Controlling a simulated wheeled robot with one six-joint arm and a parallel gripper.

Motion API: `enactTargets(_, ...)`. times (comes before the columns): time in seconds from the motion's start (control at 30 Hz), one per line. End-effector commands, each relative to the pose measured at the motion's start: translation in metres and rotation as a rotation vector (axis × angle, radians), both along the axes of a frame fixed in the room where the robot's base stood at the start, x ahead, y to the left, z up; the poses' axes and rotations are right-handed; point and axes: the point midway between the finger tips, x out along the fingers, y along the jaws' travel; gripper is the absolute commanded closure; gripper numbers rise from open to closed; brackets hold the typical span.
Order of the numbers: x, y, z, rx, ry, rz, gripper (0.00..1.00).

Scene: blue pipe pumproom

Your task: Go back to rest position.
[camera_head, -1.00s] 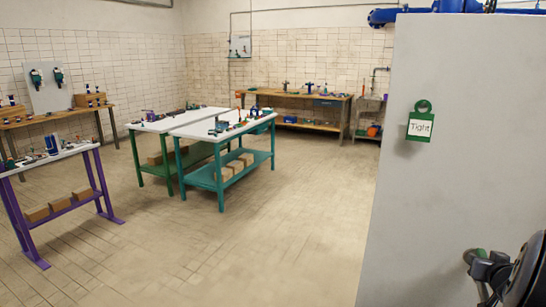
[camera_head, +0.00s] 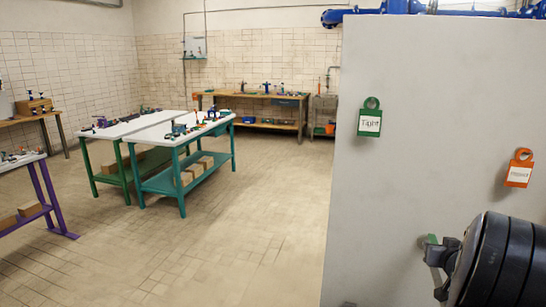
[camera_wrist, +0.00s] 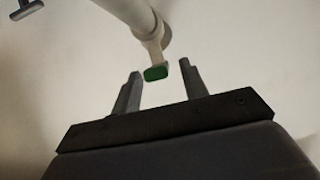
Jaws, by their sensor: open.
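My gripper (camera_head: 440,258) shows at the lower right of the head view, in front of the pale grey wall panel (camera_head: 400,190). In the wrist view my gripper (camera_wrist: 160,69) is open, its two dark fingers apart. A small green-ended piece (camera_wrist: 155,73) on a pale stem shows between the fingertips in the picture. I cannot tell whether it touches them. The stem joins a pale round pipe or bar (camera_wrist: 125,12). A bit of green (camera_head: 430,239) also shows by the gripper in the head view.
A green "Tight" tag (camera_head: 369,122) and an orange tag (camera_head: 519,172) hang on the panel. White-topped tables with green (camera_head: 118,165) and teal (camera_head: 182,180) legs stand left, a purple-legged table (camera_head: 45,190) nearer. A wooden bench (camera_head: 262,97) is at the back. The middle floor is clear.

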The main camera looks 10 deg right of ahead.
Motion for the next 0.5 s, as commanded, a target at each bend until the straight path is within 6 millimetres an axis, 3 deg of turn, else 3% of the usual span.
enactTargets(0.17,0.028,-0.013,-0.014,0.001,0.001,0.002,0.58)
enactTargets(0.5,0.027,-0.012,-0.017,-0.001,0.003,-0.11,0.58)
